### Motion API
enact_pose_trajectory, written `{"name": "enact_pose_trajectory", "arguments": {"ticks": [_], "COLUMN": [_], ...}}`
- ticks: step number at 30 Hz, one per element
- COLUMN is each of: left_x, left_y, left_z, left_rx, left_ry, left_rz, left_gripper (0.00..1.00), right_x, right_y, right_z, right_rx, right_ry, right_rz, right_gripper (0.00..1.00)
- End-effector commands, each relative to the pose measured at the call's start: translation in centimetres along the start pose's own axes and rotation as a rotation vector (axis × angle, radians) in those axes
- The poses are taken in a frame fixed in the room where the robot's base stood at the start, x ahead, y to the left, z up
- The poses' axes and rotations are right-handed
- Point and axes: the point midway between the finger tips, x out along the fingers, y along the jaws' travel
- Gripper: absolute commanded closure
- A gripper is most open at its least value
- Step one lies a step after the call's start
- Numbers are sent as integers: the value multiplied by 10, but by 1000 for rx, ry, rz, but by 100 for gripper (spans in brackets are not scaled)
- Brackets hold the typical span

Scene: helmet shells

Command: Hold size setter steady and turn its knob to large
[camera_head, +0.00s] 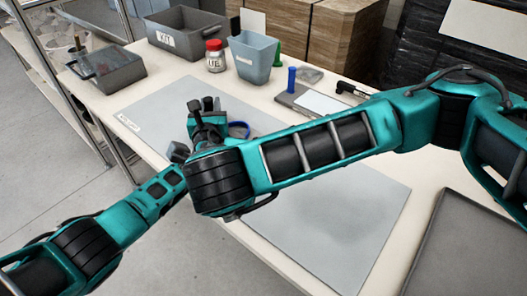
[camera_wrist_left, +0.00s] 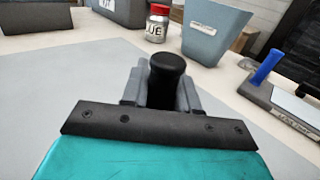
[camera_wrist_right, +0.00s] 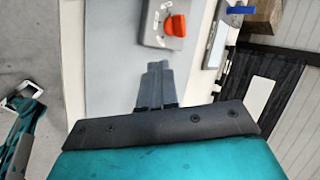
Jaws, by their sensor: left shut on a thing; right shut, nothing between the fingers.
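The size setter shows in the right wrist view as a grey plate (camera_wrist_right: 153,32) with an orange knob (camera_wrist_right: 175,25), cut off by the top edge. In the head view I cannot make out its knob, with my right arm across that area. My left gripper (camera_wrist_left: 160,88) is shut on an upright black cylindrical post (camera_wrist_left: 167,68); whether the post belongs to the setter, I cannot tell. In the head view the left gripper (camera_head: 206,122) is partly hidden by my right arm. My right gripper (camera_wrist_right: 155,75) is shut and empty, a little short of the knob, apart from it.
The grey mat (camera_head: 340,215) has free room at the front right. Behind stand a grey bin (camera_head: 185,35), a red-lidded jar (camera_head: 215,58), a blue-grey cup (camera_head: 252,57) and a device with a blue post (camera_head: 291,80). A dark tray (camera_head: 465,250) lies at the right.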

Motion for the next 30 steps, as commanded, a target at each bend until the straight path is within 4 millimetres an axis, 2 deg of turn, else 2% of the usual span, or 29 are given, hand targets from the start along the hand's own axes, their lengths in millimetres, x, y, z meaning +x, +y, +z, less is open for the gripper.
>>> {"name": "enact_pose_trajectory", "arguments": {"ticks": [4, 8, 11, 22, 30], "left_x": [0, 0, 0, 0, 0], "left_y": [0, 0, 0, 0, 0], "left_z": [0, 0, 0, 0, 0], "left_rx": [0, 0, 0, 0, 0], "left_ry": [1, 1, 1, 1, 1], "left_rz": [0, 0, 0, 0, 0], "left_gripper": [100, 100, 100, 100, 100], "right_x": [-2, 5, 20, 98, 121], "right_y": [5, 6, 5, 1, -24], "right_z": [-4, -6, -6, -6, -4], "right_rx": [-25, -27, -26, -27, -28], "right_ry": [-7, -5, -2, -3, -5], "right_rz": [-49, -59, -58, -57, -58], "right_gripper": [100, 100, 100, 100, 100]}}
